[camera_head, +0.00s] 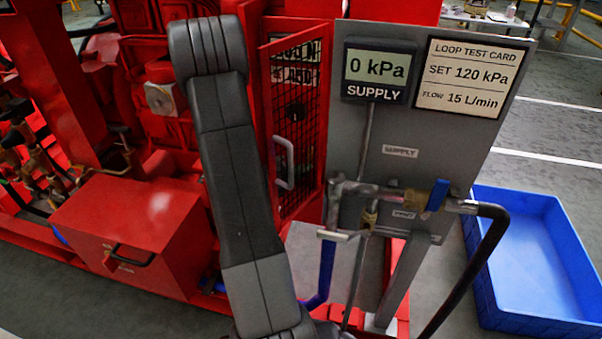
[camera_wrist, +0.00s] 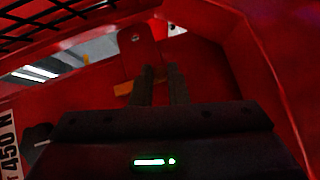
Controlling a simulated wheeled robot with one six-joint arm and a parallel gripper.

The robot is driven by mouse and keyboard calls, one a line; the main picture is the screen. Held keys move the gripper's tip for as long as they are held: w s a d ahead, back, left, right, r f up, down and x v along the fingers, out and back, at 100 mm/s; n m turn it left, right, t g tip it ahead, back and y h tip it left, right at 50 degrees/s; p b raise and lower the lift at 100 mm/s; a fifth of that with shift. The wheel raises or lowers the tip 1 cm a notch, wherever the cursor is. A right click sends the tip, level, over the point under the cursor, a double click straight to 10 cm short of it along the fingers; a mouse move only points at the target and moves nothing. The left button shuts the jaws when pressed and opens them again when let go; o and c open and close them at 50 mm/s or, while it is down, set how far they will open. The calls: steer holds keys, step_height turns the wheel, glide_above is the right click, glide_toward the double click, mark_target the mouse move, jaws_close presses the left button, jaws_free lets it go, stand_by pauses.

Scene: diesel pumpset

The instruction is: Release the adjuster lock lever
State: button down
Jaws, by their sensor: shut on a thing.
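In the wrist view, my gripper (camera_wrist: 160,72) reaches into a dim red housing, its two dark fingers close together. A short orange bar (camera_wrist: 123,88), which looks like the adjuster lock lever, shows at the left finger. The rest of it is hidden behind the fingers, which appear shut on it. A red plate with a small hole (camera_wrist: 138,45) stands just beyond the fingertips. In the head view my arm covers the middle, and neither gripper nor lever shows.
A red mesh guard door (camera_head: 297,125) with a grey handle stands right of my arm. The grey test panel (camera_head: 400,135) carries a "0 kPa" display, pipes and a blue-handled valve (camera_head: 438,194). A blue tray (camera_head: 540,255) lies right; a red box (camera_head: 130,235) sits left.

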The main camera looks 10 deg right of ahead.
steer(key=c, duration=1.4)
jaws_free()
steer(key=shift+a, duration=0.1)
steer(key=p+v, duration=0.3)
steer(key=v, duration=1)
steer(key=shift+s+a, duration=0.2)
steer(key=shift+a, duration=0.05)
steer(key=shift+d, duration=0.1)
steer(key=shift+b+x, duration=1.5)
steer(key=shift+x, duration=5.3)
